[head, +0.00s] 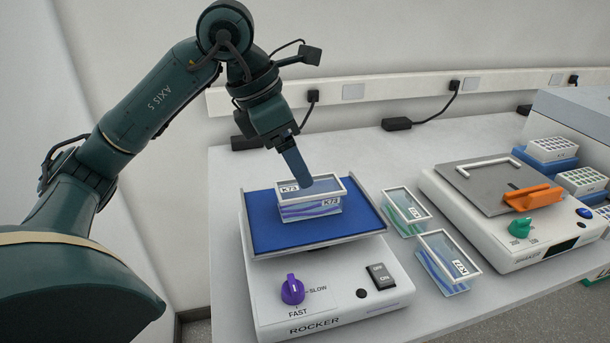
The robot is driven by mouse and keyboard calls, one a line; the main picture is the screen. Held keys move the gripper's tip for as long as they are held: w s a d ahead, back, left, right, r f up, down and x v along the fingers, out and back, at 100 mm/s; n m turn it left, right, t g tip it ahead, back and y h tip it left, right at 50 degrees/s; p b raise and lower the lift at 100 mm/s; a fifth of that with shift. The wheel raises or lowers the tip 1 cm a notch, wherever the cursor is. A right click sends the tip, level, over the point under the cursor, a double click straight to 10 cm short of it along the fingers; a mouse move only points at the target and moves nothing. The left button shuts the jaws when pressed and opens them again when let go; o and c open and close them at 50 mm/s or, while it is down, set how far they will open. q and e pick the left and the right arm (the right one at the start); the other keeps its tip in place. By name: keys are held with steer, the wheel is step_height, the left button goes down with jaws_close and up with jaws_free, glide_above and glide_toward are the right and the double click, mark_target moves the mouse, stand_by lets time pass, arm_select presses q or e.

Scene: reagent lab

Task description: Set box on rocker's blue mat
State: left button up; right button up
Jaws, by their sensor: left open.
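A clear box with a white rim and blue-purple wave markings (312,208) sits upright on the blue mat (275,237) of the rocker (335,285), towards the back of the mat. My left gripper (301,180) comes down from above, its visible finger reaching the box's open top. The gripper is open; its other finger is hidden, and I cannot tell whether the visible one touches the box. The rocker's front has a purple knob and a dark switch. My right gripper is not in view.
Two similar clear boxes, one greenish (406,214) and one nearer (448,268), stand right of the rocker. Farther right is a shaker (500,235) with an orange clamp (532,197) and a green knob. Tube racks (552,150) stand at the far right. Adapters and cables lie along the wall.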

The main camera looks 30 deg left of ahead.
arm_select(q)
steer(key=v, duration=0.5)
steer(key=shift+f, duration=0.1)
stand_by(0.4)
